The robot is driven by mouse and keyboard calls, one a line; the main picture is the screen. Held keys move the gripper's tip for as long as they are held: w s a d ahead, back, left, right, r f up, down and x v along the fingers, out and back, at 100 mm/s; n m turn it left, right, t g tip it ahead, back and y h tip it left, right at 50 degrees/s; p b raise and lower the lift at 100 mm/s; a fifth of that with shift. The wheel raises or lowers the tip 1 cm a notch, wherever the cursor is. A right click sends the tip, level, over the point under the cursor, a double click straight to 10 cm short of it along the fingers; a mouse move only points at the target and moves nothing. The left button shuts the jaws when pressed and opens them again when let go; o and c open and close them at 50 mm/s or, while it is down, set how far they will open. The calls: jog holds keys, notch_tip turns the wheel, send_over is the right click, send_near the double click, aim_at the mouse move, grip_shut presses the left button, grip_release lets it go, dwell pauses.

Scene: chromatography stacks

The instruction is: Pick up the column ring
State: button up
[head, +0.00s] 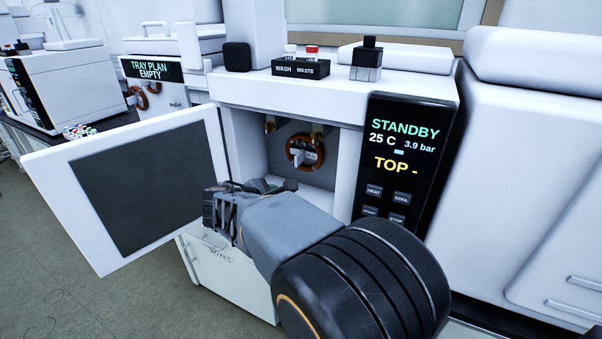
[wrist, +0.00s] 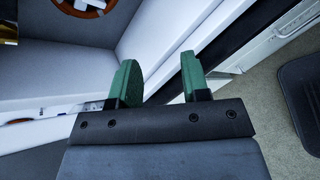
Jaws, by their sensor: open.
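In the wrist view part of a brown ring (wrist: 112,3) shows at the top edge, cut off by the frame. My gripper (head: 209,205) is in front of the compartment, lower left of the ring and apart from it. In the wrist view the green fingers of my gripper (wrist: 161,80) are spread with nothing between them. They point toward the compartment's lower front edge.
The compartment's door (head: 212,150) stands swung open to the left. The display panel (head: 405,160) is right of the opening. Another brown ring (head: 140,101) hangs on the unit at back left. Grey floor (head: 130,290) is clear.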

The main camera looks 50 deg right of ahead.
aim_at(295, 161)
jog(key=w+d+n+t+h+b, duration=0.1)
jog(key=w+d+n+h, duration=0.1)
jog(key=w+d+n, duration=0.1)
jog(key=w+d+n+t+h+b, duration=0.1)
jog(key=w+d+n+b, duration=0.1)
jog(key=d, duration=0.4)
jog(key=w+d+n+t+h+b, duration=0.1)
jog(key=w+d+n+h+b, duration=0.1)
jog(key=w+d+n, duration=0.1)
jog(key=shift+w+d+f+n+h, duration=0.15)
jog(key=shift+w+d+n, duration=0.1)
jog(key=shift+d, duration=0.2)
jog(key=shift+w+d+f+n+h, duration=0.15)
jog(key=shift+d+n, duration=0.1)
jog(key=shift+d, duration=0.2)
jog(key=shift+x, duration=3.15)
jog(key=shift+r, duration=0.15)
jog(key=shift+c, duration=0.3)
grip_shut()
